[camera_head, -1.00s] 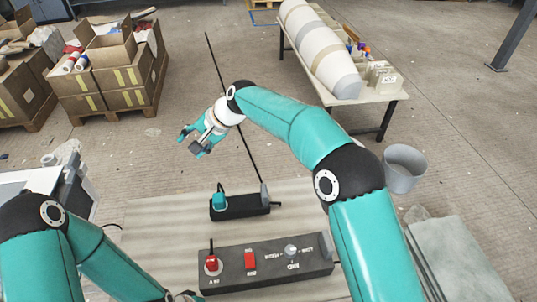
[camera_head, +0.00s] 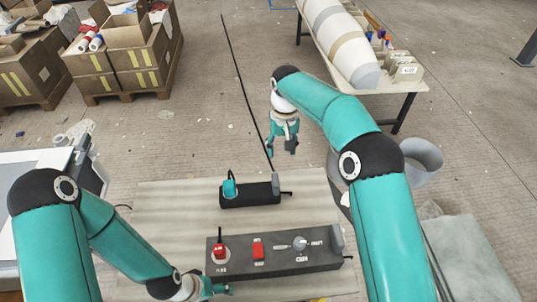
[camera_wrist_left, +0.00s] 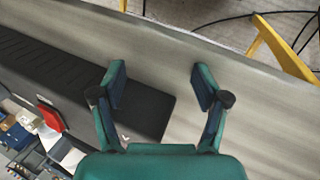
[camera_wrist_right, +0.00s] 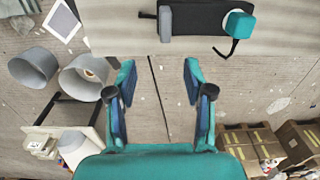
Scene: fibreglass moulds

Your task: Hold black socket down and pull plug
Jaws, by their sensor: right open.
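The black socket (camera_head: 262,195) is a low block lying on the pale bench board (camera_head: 165,215). A teal plug (camera_head: 229,187) stands upright at its left end, and a grey upright piece (camera_head: 275,183) is at its right end. My right gripper (camera_head: 284,152) is open and empty, beyond the socket's far side. The right wrist view shows the socket (camera_wrist_right: 200,17) and teal plug (camera_wrist_right: 240,24) at its top edge, past the open fingers (camera_wrist_right: 157,85). My left gripper (camera_head: 224,290) is low at the bench's near edge. Its fingers (camera_wrist_left: 158,88) are apart and empty.
A larger dark control box (camera_head: 320,262) with a red plug (camera_head: 219,251), red switch (camera_head: 258,249) and dial sits nearer than the socket. A thin black cable (camera_head: 240,80) runs away across the floor. A grey bucket (camera_head: 425,158) stands at the right.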

